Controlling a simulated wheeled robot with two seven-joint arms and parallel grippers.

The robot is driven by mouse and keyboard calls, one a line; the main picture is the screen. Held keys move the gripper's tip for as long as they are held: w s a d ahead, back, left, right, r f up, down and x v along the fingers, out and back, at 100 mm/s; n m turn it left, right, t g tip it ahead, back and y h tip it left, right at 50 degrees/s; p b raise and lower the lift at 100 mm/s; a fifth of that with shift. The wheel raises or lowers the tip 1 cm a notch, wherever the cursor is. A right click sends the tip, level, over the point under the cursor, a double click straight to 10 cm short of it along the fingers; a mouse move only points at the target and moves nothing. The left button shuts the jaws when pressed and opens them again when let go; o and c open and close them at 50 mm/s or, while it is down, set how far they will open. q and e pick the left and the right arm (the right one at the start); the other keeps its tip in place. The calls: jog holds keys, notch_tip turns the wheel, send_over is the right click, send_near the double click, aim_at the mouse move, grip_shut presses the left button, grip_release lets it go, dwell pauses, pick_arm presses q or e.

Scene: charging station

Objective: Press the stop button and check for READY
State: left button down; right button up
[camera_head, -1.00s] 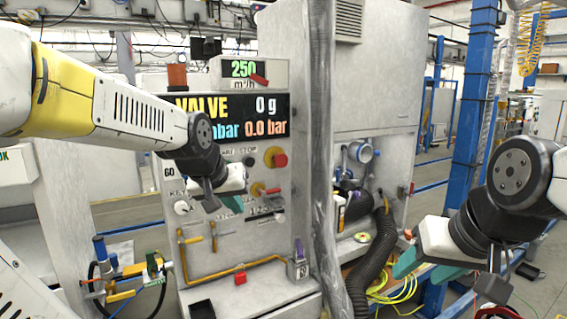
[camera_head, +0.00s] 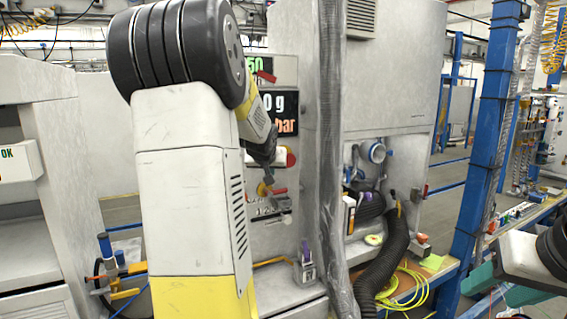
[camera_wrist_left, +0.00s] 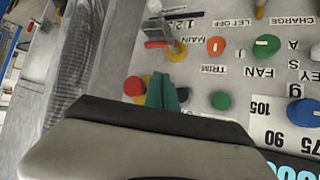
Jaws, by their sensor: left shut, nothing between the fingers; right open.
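In the left wrist view my left gripper (camera_wrist_left: 163,92) is shut and empty, its teal fingers pointing at the grey control panel (camera_wrist_left: 110,60). The fingertips are between a red mushroom knob (camera_wrist_left: 134,86) and a small black button (camera_wrist_left: 183,95); I cannot tell whether they touch either. A green button (camera_wrist_left: 220,100) is further right. In the head view my left arm hides most of the panel, the STOP label and the left fingertips. My right gripper (camera_head: 497,285) is open and empty at lower right.
A vertical wrapped hose (camera_head: 330,150) stands beside the panel. A red-handled switch (camera_wrist_left: 160,44) and several knobs surround the fingers. A black corrugated hose (camera_head: 392,255), yellow cables (camera_head: 410,285) and a blue post (camera_head: 490,130) are to the right.

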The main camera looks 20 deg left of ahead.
pick_arm(q)
jog(key=shift+a, duration=0.1)
jog(key=w+a, duration=0.5)
jog(key=a, duration=0.1)
jog(key=shift+w+a, duration=0.3)
jog(key=shift+w, duration=0.05)
jog(key=shift+a, duration=0.1)
dwell(2.2)
jog(key=shift+w+a, duration=0.2)
jog(key=shift+w, duration=0.05)
jog(key=shift+w+a, duration=0.3)
jog(key=shift+a, duration=0.05)
dwell(0.7)
dwell(0.3)
jog(key=shift+s+d, duration=0.6)
jog(key=shift+d, duration=0.1)
